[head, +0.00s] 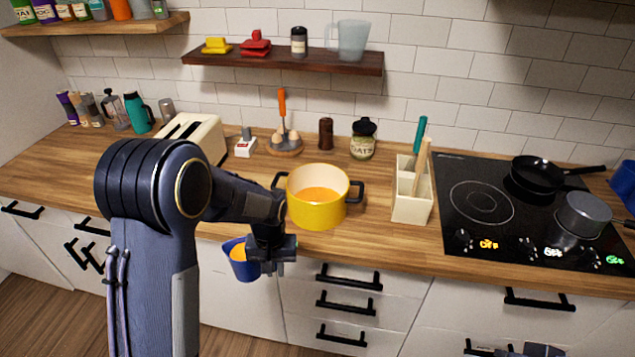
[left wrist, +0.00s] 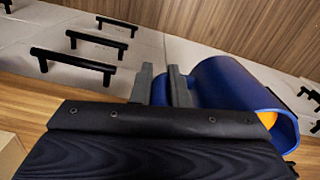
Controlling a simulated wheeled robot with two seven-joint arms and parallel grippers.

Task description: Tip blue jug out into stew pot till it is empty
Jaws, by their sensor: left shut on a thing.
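The blue jug (head: 243,268) is held by my left gripper (head: 270,262) in front of the counter's front edge, below the worktop level in the picture. Orange contents show at its mouth. In the left wrist view the blue jug (left wrist: 225,85) sits at the fingers of my left gripper (left wrist: 160,88), with orange visible inside its opening. The yellow stew pot (head: 318,210) stands on the counter just behind and right of the jug, with orange contents inside and two dark handles. Part of the jug is hidden by the gripper. A small piece of my right arm may show at the bottom right.
A cream toaster (head: 205,135) stands left of the pot, partly behind my arm. A cream utensil holder (head: 411,200) stands right of it. The black hob (head: 480,235) carries a frying pan (head: 540,176) and a saucepan (head: 585,213). Drawers with black handles lie below the counter.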

